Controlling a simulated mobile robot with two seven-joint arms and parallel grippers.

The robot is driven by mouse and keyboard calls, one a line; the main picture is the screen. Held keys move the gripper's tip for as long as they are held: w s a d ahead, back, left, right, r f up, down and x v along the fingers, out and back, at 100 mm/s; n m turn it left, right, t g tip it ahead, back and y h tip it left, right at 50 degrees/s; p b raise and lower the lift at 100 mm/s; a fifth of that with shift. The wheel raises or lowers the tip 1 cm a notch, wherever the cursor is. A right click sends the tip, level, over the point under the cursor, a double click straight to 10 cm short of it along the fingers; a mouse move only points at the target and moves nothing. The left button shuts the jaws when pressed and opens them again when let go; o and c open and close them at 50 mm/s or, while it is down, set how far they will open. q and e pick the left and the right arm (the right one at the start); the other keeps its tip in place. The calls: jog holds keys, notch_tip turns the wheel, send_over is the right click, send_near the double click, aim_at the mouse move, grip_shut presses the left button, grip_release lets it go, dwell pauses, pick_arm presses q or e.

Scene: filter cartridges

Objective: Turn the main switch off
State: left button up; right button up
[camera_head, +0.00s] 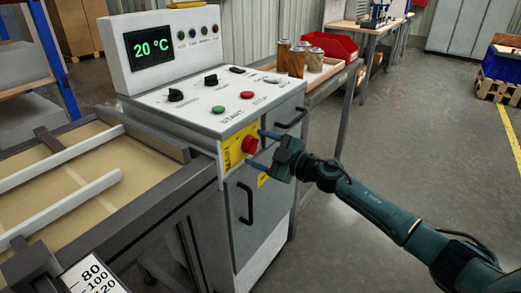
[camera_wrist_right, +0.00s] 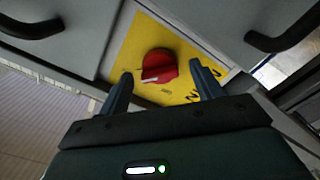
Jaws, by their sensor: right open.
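The main switch is a red rotary knob (camera_head: 250,144) on a yellow plate (camera_head: 234,151) marked MAIN, on the front of a grey machine cabinet. In the right wrist view the red knob (camera_wrist_right: 159,66) shows a white mark on its lower left side. My right gripper (camera_head: 257,150) is open in front of the plate. In the right wrist view its two fingers (camera_wrist_right: 161,84) stand on either side of the knob, with gaps between; I cannot tell how far they reach along it. My left gripper does not show.
Above the knob, the sloped panel carries a green START button (camera_head: 218,109), a red button (camera_head: 247,95) and black dials. A display (camera_head: 153,48) reads 20 °C. Black door handles (camera_head: 245,202) stick out near the switch.

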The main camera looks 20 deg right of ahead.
jog(key=shift+c, duration=1.4)
jog(key=c, duration=0.7)
